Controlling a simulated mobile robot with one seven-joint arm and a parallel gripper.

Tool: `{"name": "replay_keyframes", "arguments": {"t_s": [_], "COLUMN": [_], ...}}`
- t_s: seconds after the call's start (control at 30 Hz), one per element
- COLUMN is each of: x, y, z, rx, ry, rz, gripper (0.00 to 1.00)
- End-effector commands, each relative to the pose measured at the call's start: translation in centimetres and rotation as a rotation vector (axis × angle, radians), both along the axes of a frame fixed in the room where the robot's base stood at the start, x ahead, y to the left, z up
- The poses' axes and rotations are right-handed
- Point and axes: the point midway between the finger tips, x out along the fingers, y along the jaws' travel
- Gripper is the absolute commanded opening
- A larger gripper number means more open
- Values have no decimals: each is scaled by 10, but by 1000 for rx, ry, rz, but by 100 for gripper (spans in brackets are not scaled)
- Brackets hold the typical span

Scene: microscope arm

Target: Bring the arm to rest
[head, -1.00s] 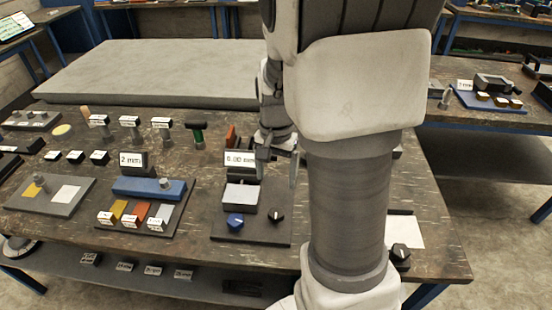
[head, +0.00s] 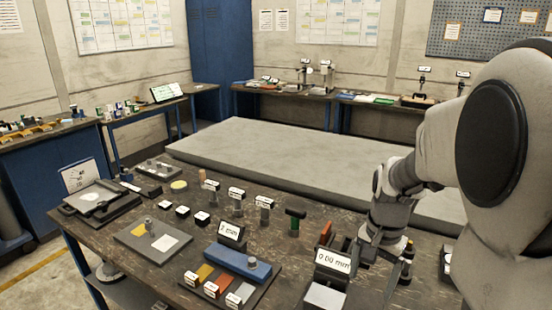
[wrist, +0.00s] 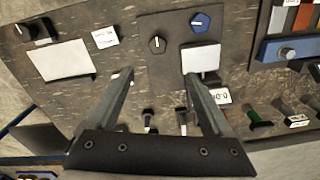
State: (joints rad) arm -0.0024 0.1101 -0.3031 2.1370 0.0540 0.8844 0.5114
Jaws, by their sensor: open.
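My gripper (wrist: 160,88) is open in the wrist view, with its two fingers spread apart and nothing between them. In the head view my gripper (head: 382,258) hangs at the right part of the workbench, beside the display reading 0.00 mm (head: 333,262). In the wrist view the fingers point over the table toward a dark panel (wrist: 165,72) with a black knob (wrist: 157,44), a blue knob (wrist: 199,21) and a white plate (wrist: 201,58). My arm reaches in from the right and hides the table behind it.
The dark workbench (head: 190,240) holds a blue block (head: 237,262) with coloured tiles, several small labelled stands, and a green-handled tool (head: 295,220). A large grey slab (head: 290,165) lies behind the bench. Other benches stand along the walls. Open space shows above the bench.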

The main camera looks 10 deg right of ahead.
Motion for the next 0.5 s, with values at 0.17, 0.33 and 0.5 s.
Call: {"name": "replay_keyframes", "arguments": {"t_s": [0.17,0.33,0.5], "x": [-13,-31,-53], "y": [20,42,61], "z": [29,57,81], "rx": [8,-2,-31], "ry": [-78,-163,-246], "rz": [121,270,420], "gripper": [85,85,85]}}
